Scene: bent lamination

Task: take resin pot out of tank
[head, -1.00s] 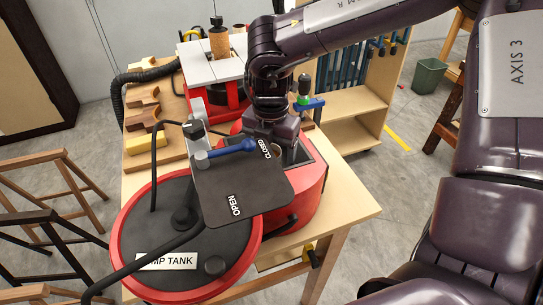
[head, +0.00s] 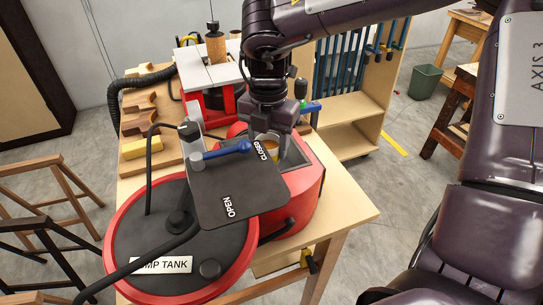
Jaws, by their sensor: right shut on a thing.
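The red tank (head: 305,195) stands on the wooden bench, with a dark opening in its top. The resin pot (head: 266,147), a small pale cup with amber contents, shows at the opening, partly behind the black OPEN/CLOSED plate (head: 235,190). My right gripper (head: 270,130) comes from above and is shut on the pot. The pot's lower part is hidden, so I cannot tell whether it is clear of the opening. My left gripper is not in view.
The round, red-rimmed lid (head: 130,232) labelled tank lies at the front left. A blue-handled valve (head: 228,151) sits close beside the pot. A red-based machine (head: 210,75) and wooden blocks (head: 140,148) stand behind. The bench's right front corner (head: 350,212) is clear.

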